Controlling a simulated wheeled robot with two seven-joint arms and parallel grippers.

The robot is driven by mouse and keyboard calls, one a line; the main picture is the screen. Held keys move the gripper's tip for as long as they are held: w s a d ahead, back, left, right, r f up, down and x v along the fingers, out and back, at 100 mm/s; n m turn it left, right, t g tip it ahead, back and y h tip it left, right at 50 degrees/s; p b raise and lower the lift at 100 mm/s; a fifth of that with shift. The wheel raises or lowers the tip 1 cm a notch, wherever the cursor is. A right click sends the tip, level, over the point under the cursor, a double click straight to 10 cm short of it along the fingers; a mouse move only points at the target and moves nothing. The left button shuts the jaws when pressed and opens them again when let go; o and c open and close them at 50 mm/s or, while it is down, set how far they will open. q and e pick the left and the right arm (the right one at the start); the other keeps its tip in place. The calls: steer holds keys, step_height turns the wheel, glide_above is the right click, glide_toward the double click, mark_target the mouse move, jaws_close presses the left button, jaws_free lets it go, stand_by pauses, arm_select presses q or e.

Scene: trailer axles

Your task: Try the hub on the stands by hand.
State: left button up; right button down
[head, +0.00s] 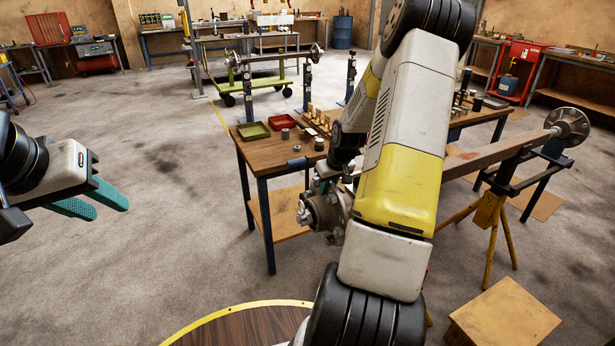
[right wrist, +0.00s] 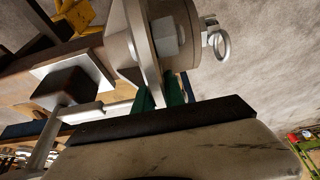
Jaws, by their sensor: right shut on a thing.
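A grey metal hub (head: 325,212) with a round flange shows left of my right arm, in line with the axle beam (head: 500,150). In the right wrist view, my right gripper (right wrist: 168,92) has its green fingers shut on the flange edge of the hub (right wrist: 160,40). The beam's far end carries a round flange (head: 567,125), and a yellow stand (head: 490,210) stands under the beam. Support at the near end is mostly hidden. My left gripper (head: 97,201) is open and empty, away from the hub.
A work table (head: 262,152) behind the hub holds a green tray (head: 253,131), a red tray (head: 282,122) and small metal parts. A wooden box (head: 503,317) sits on the floor at front right. The left floor is clear.

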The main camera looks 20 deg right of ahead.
steer(key=shift+w+f+g, duration=0.15)
steer(key=shift+w+g, duration=0.8)
steer(key=shift+g, duration=0.25)
steer(key=shift+a, duration=0.1)
steer(key=c, duration=1.7)
jaws_free()
steer(key=shift+w, duration=0.15)
steer(key=shift+s+r, duration=0.25)
steer(key=shift+r, duration=1)
steer(key=shift+s+r, duration=0.3)
steer(key=shift+r, duration=1)
steer(key=shift+s+r, duration=0.25)
steer(key=shift+r, duration=1)
